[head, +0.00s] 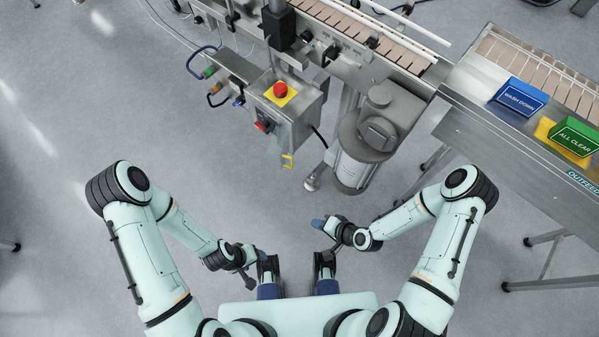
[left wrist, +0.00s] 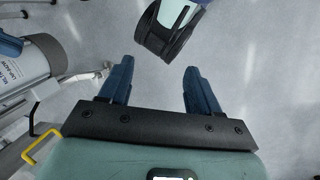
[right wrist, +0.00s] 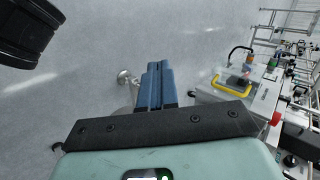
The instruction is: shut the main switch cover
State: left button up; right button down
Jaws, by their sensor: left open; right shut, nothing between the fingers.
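The control box (head: 296,112) carries a red button on a yellow plate and a red switch (head: 263,126) on its near side. A yellow loop (head: 288,161), apparently the main switch cover's handle, sticks out below the box. It shows in the right wrist view (right wrist: 231,88) and at the lower left of the left wrist view (left wrist: 38,144). The cover panel itself is hard to make out, and its angle is unclear. My right gripper (head: 318,223) is shut and empty, apart from the loop. My left gripper (head: 262,255) is open and empty (left wrist: 158,80), farther from the box.
A steel motor or tank (head: 360,150) stands right of the box, with the conveyor behind. Blue (head: 520,96) and green (head: 574,138) signs stand on the outfeed table at right. Coloured cable plugs (head: 210,72) are left of the box. The floor before the box is clear.

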jog(key=w+d+m+t+y+b, duration=0.35)
jog(key=w+d+t+b, duration=0.25)
jog(key=w+t+b, duration=0.45)
pick_arm(q)
jog(key=w+a+f+t+p, duration=0.1)
jog(key=w+f, duration=0.4)
jog(key=f, duration=0.5)
jog(key=shift+w+a+t+y+p, duration=0.15)
jog(key=shift+a+t+y+p, duration=0.25)
jog(key=shift+a+p, duration=0.2)
pick_arm(e)
jog(key=w+a+g, duration=0.1)
jog(key=w+a, duration=0.9)
jog(key=shift+f, duration=0.15)
pick_arm(q)
jog(key=shift+f, duration=0.1)
pick_arm(e)
jog(key=shift+a, duration=0.2)
